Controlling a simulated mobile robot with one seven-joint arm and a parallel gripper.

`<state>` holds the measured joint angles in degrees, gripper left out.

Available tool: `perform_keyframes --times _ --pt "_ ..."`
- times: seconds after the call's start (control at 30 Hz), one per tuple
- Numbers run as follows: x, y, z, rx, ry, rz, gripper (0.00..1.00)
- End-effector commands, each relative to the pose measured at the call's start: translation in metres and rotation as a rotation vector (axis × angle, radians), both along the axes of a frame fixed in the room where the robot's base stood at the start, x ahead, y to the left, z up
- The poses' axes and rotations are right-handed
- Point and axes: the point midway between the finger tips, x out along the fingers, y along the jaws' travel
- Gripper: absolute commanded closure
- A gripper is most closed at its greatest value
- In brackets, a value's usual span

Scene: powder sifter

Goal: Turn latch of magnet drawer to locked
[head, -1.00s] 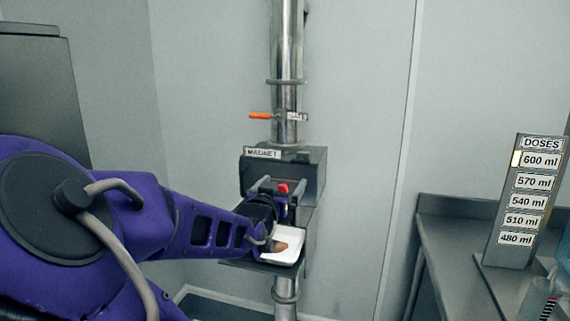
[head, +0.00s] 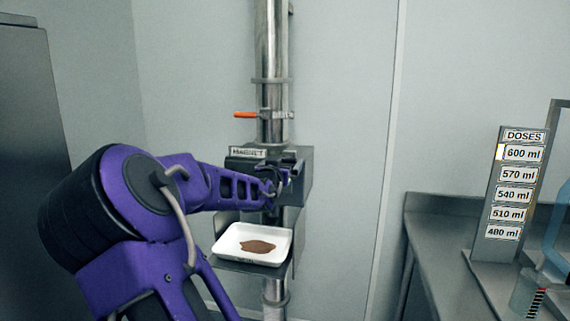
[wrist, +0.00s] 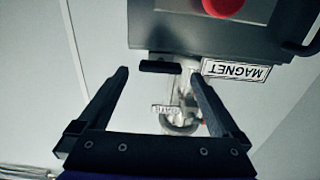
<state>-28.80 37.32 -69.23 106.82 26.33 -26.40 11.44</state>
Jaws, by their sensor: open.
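The magnet drawer housing (head: 300,183) is a dark grey box on the vertical pipe, with a MAGNET label (head: 249,153). In the wrist view the housing (wrist: 180,33) appears upside down, with its label (wrist: 236,70) to the right. A short dark bar (wrist: 160,67), which looks like the latch, lies at the housing's edge beside the label. A red knob (wrist: 222,5) shows at the top. My gripper (head: 285,170) is in front of the housing and hides much of its front. In the wrist view my open gripper (wrist: 158,73) has the bar between its fingertips, apparently untouched.
A white tray (head: 222,246) with brown powder (head: 257,246) sits on a shelf below the housing. An orange-handled valve (head: 245,115) is on the pipe above. A DOSES sign (head: 507,195) stands on the steel table (head: 435,225) at right.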

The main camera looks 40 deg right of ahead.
Motion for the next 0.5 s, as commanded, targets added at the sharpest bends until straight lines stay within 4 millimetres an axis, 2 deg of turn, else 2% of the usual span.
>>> perform_keyframes --times 0.2,0.5 --pt "0.012 -0.015 0.0 -0.001 0.0 0.0 0.0" --pt "0.015 -0.017 0.0 0.0 0.001 0.001 0.0"
